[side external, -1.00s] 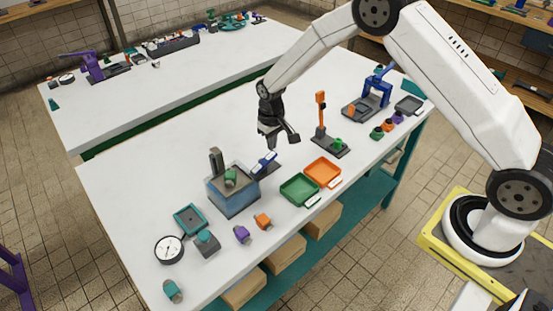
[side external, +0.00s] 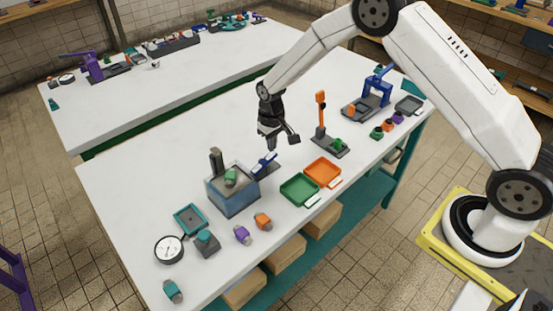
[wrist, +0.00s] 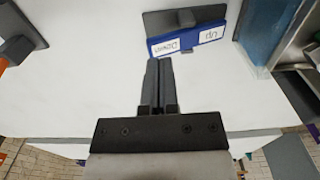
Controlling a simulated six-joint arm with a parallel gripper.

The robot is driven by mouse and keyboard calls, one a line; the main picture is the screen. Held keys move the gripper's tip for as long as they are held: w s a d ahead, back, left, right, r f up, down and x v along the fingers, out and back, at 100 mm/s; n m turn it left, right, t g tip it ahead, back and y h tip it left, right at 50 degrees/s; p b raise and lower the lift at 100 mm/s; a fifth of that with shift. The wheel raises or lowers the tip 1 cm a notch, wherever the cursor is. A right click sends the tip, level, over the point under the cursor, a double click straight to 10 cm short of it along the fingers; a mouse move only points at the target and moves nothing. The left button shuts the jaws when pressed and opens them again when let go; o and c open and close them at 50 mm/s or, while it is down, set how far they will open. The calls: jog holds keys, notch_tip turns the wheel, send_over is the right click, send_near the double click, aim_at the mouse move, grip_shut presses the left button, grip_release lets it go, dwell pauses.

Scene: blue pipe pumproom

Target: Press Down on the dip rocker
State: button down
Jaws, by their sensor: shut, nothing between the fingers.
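The dip rocker is a blue tilting bar with white "Up" and "Down" labels on a dark base plate. It shows in the side external view (side external: 264,163) beside the blue tank, and at the top of the wrist view (wrist: 194,38). The "Down" label (wrist: 180,45) is the half nearer my fingers. My gripper (side external: 272,147) is above the table close to the rocker. In the wrist view my gripper (wrist: 159,63) is shut and empty, with its fingertips just short of the "Down" end. I cannot tell the height gap; no contact is evident.
The blue tank (side external: 233,200) with a green part stands beside the rocker. A green tray (side external: 299,189) and an orange tray (side external: 322,172) lie in front. An upright orange lever (side external: 320,115) stands to the right.

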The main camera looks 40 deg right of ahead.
aim_at(273, 154)
jog(key=shift+s+f, duration=0.1)
jog(key=shift+f, duration=1.9)
jog(key=shift+r, duration=0.1)
dwell(0.3)
jog(key=shift+r, duration=4.25)
jog(key=shift+s+r, duration=0.15)
jog(key=shift+r, duration=0.2)
jog(key=s+d+r+t, duration=0.1)
jog(key=s+r, duration=0.3)
jog(key=s, duration=0.7)
jog(key=s+d+r+t, duration=0.1)
jog(key=s+r, duration=0.3)
jog(key=s, duration=0.8)
jog(key=shift+d+r+t, duration=0.15)
jog(key=shift+d+t, duration=0.1)
jog(key=shift+t, duration=0.05)
